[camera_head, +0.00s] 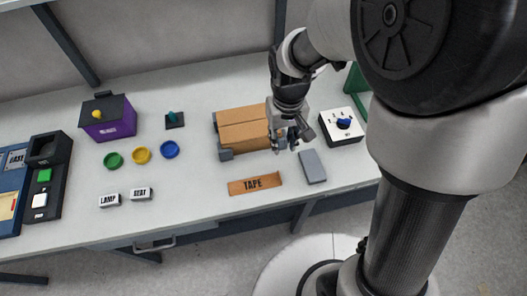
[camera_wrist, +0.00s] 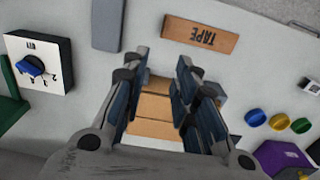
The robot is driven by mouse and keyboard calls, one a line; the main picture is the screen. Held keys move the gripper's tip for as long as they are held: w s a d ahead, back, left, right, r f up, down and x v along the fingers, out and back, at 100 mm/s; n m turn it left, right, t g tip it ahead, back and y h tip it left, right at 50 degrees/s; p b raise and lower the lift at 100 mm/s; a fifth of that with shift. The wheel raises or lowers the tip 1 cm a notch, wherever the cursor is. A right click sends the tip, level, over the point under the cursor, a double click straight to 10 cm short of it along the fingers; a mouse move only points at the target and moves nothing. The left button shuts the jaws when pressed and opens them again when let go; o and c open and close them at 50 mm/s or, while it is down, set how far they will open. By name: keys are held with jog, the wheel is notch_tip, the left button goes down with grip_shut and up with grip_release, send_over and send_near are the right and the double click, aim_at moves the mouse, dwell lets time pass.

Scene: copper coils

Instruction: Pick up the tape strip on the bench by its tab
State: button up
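A flat brown strip marked TAPE (camera_head: 255,184) lies on the bench near its front edge. It also shows in the wrist view (camera_wrist: 201,35), beyond my fingertips. I cannot make out a separate tab on it. My gripper (camera_head: 285,140) is above the bench at the right end of the cardboard box, behind and to the right of the strip. In the wrist view my gripper (camera_wrist: 163,64) has its two fingers apart, with nothing held between them. The cardboard box (camera_wrist: 153,106) shows below, through the gap.
The cardboard box (camera_head: 243,128) has grey corner blocks. A grey slab (camera_head: 313,166) and a white dial box (camera_head: 342,126) stand right. Coloured discs (camera_head: 141,155), a purple box (camera_head: 108,118) and LAMP and SEAT blocks (camera_head: 109,200) are left. Bench around the strip is clear.

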jog(key=b, duration=0.4)
send_near(279, 169)
jog(key=shift+s+f, duration=0.65)
jog(key=shift+s, duration=0.2)
jog(key=shift+a+f+b, duration=0.15)
jog(key=shift+f+b, duration=1.05)
jog(key=shift+f, duration=1.5)
jog(key=shift+s+r, duration=0.1)
jog(key=shift+c, duration=0.2)
grip_shut()
